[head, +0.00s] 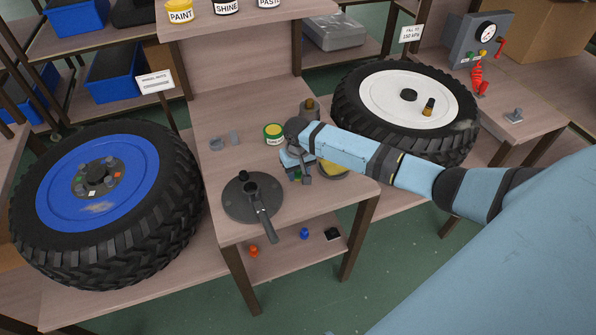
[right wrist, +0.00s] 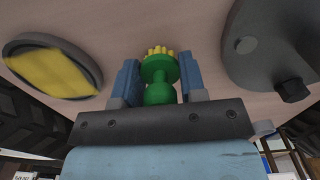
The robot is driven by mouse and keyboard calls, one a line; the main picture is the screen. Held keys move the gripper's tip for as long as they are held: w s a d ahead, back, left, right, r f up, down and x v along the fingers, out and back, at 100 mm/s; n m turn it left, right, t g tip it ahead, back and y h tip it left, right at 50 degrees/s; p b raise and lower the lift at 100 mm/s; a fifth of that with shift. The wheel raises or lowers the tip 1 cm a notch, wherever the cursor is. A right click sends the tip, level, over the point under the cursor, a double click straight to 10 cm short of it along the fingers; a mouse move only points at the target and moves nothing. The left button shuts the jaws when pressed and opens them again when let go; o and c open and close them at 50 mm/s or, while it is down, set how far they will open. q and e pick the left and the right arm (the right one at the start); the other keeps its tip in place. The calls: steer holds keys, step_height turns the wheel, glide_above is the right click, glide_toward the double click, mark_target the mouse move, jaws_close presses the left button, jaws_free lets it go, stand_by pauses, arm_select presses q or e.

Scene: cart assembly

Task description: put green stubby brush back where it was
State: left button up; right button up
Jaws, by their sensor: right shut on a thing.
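The green stubby brush (right wrist: 160,90) has a green body and short yellow bristles, seen in the right wrist view. My right gripper (right wrist: 159,82) is shut on it, with one blue finger on each side. In the head view only a bit of green (head: 297,176) shows below my right gripper (head: 295,170), over the middle table near its front right. The table (head: 210,118) surface shows beyond the brush in the wrist view; I cannot tell whether they touch. My left gripper is not in view.
A round dish with yellow inside (head: 333,169) stands right of the gripper, a dark round plate with a handle (head: 246,208) left of it. A yellow-green tin (head: 273,133) and a brown pot (head: 309,107) stand behind. A blue wheel (head: 60,205) and white wheel (head: 380,90) flank the table.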

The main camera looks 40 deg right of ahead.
steer(key=o, duration=0.9)
steer(key=shift+f, duration=0.15)
step_height(320, 180, up, 12)
steer(key=shift+r+p, duration=0.2)
steer(key=shift+p, duration=0.1)
